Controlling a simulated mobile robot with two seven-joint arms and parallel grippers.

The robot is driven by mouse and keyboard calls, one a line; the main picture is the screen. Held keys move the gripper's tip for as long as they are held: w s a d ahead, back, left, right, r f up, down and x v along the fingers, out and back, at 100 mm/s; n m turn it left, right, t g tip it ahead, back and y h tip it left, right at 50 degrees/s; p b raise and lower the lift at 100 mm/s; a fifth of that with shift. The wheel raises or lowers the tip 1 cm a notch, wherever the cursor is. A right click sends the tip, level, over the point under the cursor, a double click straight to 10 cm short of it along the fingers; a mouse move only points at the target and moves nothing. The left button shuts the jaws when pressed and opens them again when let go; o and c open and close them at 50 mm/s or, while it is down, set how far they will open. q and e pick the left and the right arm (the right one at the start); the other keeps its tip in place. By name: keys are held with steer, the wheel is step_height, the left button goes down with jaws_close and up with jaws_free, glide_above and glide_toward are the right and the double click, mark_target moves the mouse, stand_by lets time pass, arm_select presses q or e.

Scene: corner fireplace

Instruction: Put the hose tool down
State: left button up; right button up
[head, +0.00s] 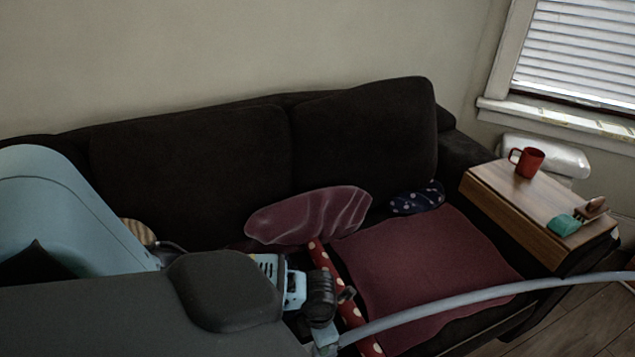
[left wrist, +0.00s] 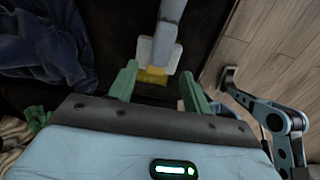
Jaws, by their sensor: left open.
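In the left wrist view my left gripper (left wrist: 157,86) is open, with one green finger on each side. The hose tool (left wrist: 169,25) comes down from the top as a grey tube with a pale block and a yellow end. The yellow end is between or just beyond the fingertips; I cannot tell whether it touches them. In the head view a grey-blue hose (head: 480,298) runs from the right edge to a pale blue end beside my left arm. My left fingertips cannot be made out there, and my arm hides much of the front. My right gripper is not in view.
A dark sofa (head: 190,165) carries a maroon cushion (head: 310,214), a maroon cloth (head: 425,265) and a dark spotted cloth (head: 417,198). A wooden armrest tray (head: 500,190) holds a red mug (head: 527,162) and a teal item (head: 564,225). Wooden floor (left wrist: 275,45) lies at the right.

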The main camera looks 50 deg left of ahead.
arm_select(q)
step_height(320, 180, up, 5)
steer(key=shift+r+p, duration=0.15)
steer(key=shift+p, duration=0.2)
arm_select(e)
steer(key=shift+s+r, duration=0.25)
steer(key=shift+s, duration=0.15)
arm_select(q)
steer(key=s+d+f+n+t+h, duration=0.2)
steer(key=s+d+f+n, duration=0.1)
steer(key=s+d+n, duration=0.4)
steer(key=s+d+f+n+t+h, duration=0.15)
steer(key=s+d+f+n, duration=0.25)
steer(key=d+n, duration=0.45)
steer(key=s+a+r+n+t+y, duration=0.1)
steer(key=s+a+r+n+t, duration=0.1)
steer(key=s+n, duration=1.2)
steer(key=a+n+t, duration=0.1)
steer(key=n, duration=0.7)
steer(key=shift+s, duration=0.35)
steer(key=shift+y, duration=0.25)
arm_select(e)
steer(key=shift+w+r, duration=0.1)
